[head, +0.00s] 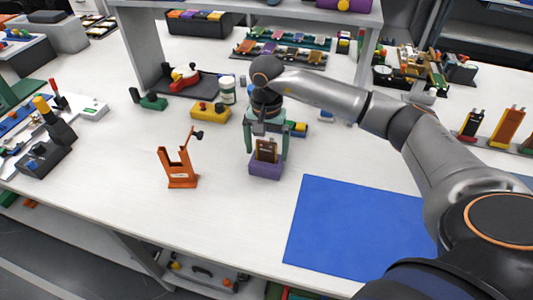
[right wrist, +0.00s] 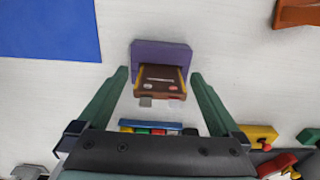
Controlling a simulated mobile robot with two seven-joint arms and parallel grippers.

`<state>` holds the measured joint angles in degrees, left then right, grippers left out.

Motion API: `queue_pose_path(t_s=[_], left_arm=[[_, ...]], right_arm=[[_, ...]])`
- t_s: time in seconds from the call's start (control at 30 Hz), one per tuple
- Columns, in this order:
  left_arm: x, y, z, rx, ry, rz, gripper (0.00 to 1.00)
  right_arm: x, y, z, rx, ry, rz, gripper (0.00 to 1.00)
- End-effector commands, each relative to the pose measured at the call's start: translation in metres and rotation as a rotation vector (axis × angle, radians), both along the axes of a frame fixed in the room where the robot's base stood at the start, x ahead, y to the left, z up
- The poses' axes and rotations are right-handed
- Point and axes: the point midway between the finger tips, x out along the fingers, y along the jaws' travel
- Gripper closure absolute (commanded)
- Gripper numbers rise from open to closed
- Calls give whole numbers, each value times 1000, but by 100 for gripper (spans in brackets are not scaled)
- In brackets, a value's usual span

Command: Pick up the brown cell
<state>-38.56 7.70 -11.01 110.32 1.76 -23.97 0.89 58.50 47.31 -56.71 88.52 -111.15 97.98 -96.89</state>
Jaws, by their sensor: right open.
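The brown cell (head: 266,150) stands upright in a purple holder (head: 265,168) on the white table, near the middle of the head view. In the right wrist view the brown cell (right wrist: 161,80) shows its two metal tabs toward the gripper, with the purple holder (right wrist: 160,51) behind it. My right gripper (head: 267,150) is above the holder, its green fingers open on both sides of the cell. In the right wrist view the fingers (right wrist: 160,75) are apart from the cell, with gaps on both sides. My left gripper is not in view.
An orange stand (head: 181,167) is left of the holder. A blue mat (head: 355,230) lies to the front right. A yellow block (head: 210,112), a white jar (head: 227,92) and a dark tray (head: 193,84) stand behind. White table in front of the holder is clear.

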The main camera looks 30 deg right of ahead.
Motion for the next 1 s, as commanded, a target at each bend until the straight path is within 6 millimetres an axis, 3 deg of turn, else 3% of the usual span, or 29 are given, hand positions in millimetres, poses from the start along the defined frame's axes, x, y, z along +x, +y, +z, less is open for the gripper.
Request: queue_pose_path(t_s=[0.3, 1.0], left_arm=[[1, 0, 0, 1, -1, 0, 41], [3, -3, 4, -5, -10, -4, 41]], right_arm=[[0, 0, -7, 0, -1, 1, 1], [0, 0, -6, 0, -1, 1, 80]])
